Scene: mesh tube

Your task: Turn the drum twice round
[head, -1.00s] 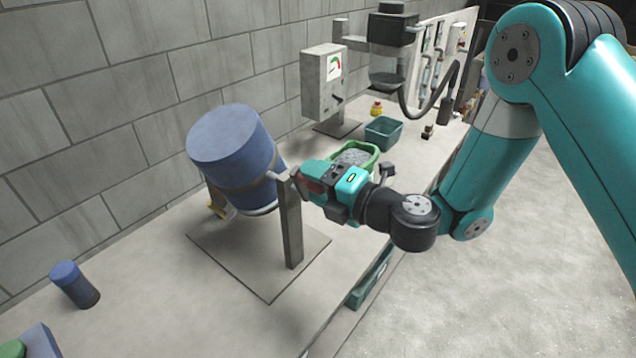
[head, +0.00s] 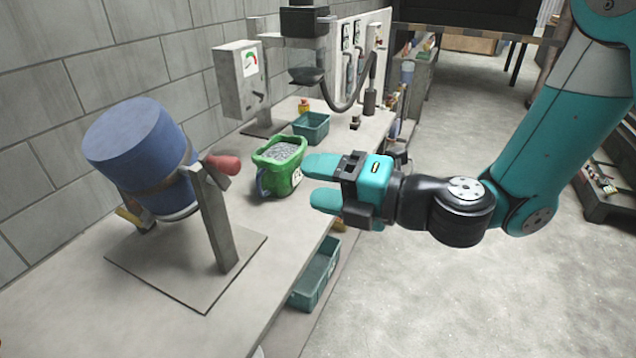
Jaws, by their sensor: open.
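The blue drum (head: 140,150) hangs tilted in a grey stand (head: 219,225) on a square base plate at the left of the bench. A red handle (head: 223,165) sticks out to the right at the top of the stand's near post. My gripper (head: 322,182) is open and empty, with its two teal fingers pointing left. It is apart from the red handle, to the right of it in the picture, over or near the bench's front edge.
A green tub (head: 279,170) of grey material stands behind the fingers, close to them in the picture. A teal bin (head: 311,127) and a grey gauge box (head: 238,80) stand farther back. Another teal bin (head: 316,275) sits below the bench edge.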

